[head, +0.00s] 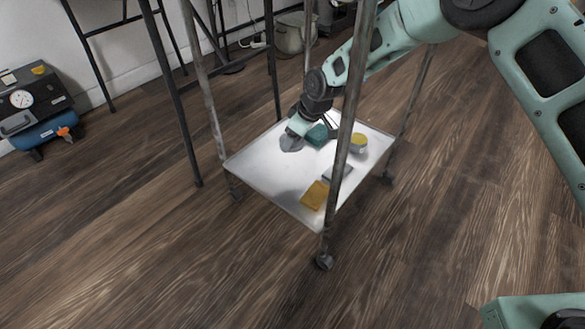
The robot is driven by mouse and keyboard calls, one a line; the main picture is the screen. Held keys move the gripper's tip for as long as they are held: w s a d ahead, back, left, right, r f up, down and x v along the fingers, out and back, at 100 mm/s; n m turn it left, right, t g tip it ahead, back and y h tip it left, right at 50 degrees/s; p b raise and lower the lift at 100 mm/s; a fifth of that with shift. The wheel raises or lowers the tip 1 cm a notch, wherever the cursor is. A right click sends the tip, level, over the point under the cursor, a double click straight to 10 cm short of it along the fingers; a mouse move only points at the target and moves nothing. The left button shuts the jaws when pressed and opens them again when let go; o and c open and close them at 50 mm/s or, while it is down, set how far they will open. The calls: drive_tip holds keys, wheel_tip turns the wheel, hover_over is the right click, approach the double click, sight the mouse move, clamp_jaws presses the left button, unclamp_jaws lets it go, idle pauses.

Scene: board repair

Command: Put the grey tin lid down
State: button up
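The grey tin lid (291,145) is at the tips of my gripper (295,134), over the left back part of the white lower shelf (262,174) of a metal trolley. My gripper reaches down between the trolley posts and appears shut on the lid. The fingertips are small and partly hidden. I cannot tell whether the lid touches the shelf.
Just right of my gripper is a teal object (317,135). A grey and yellow tin (358,143), a flat grey item (338,173) and a yellow block (314,195) are also on the shelf. A trolley post (346,130) stands in front. The shelf's left front is clear.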

sight(290, 167)
wheel_tip(290, 167, down, 10)
drive_tip(key=b, duration=0.5)
drive_tip(key=shift+b, duration=0.3)
drive_tip(key=shift+r, duration=0.1)
drive_tip(key=o, duration=1)
drive_tip(key=shift+p+v, duration=3.25)
drive_tip(key=shift+v, duration=2.8)
